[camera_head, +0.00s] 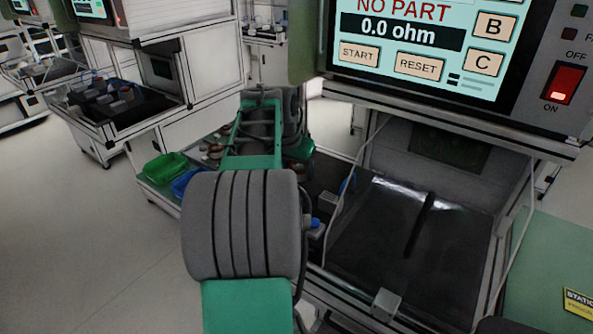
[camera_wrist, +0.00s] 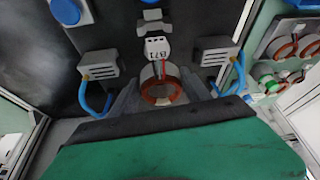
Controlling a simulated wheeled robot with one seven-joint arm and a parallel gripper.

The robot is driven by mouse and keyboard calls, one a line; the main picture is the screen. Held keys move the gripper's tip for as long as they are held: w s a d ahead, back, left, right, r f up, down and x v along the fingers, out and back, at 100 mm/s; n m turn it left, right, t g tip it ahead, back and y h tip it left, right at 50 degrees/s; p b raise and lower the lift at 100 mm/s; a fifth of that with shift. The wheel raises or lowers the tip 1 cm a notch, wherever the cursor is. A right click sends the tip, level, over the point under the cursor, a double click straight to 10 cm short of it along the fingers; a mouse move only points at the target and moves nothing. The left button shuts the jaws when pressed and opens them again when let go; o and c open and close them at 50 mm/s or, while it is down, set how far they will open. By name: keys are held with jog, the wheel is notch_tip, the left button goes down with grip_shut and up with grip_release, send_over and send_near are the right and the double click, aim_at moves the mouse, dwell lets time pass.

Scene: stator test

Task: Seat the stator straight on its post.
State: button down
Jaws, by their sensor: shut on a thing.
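In the wrist view, my gripper (camera_wrist: 161,98) is shut on a stator (camera_wrist: 162,91), a ring with copper windings and a pale outer wall. Red wires run from it towards a white block marked B71 (camera_wrist: 157,50) just beyond. I cannot make out the post, nor whether the stator touches it or sits straight. In the head view my own arm hides the gripper and stator. The tester screen (camera_head: 425,45) reads NO PART and 0.0 ohm.
Grey blocks with blue hoses stand left (camera_wrist: 97,67) and right (camera_wrist: 216,56) of the stator. A tray (camera_wrist: 268,50) with several other stators lies at the right. The tester's dark bench top (camera_head: 390,240) looks mostly clear. Green (camera_head: 165,167) and blue bins stand left of my arm.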

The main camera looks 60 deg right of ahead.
jog(key=shift+f+b, duration=0.55)
jog(key=shift+f, duration=0.35)
jog(key=shift+w+a+r, duration=0.1)
jog(key=shift+a, duration=0.05)
jog(key=shift+f+b, duration=0.95)
jog(key=shift+f, duration=0.35)
jog(key=shift+f, duration=0.15)
jog(key=shift+f+b, duration=0.4)
jog(key=shift+c, duration=2.1)
grip_release()
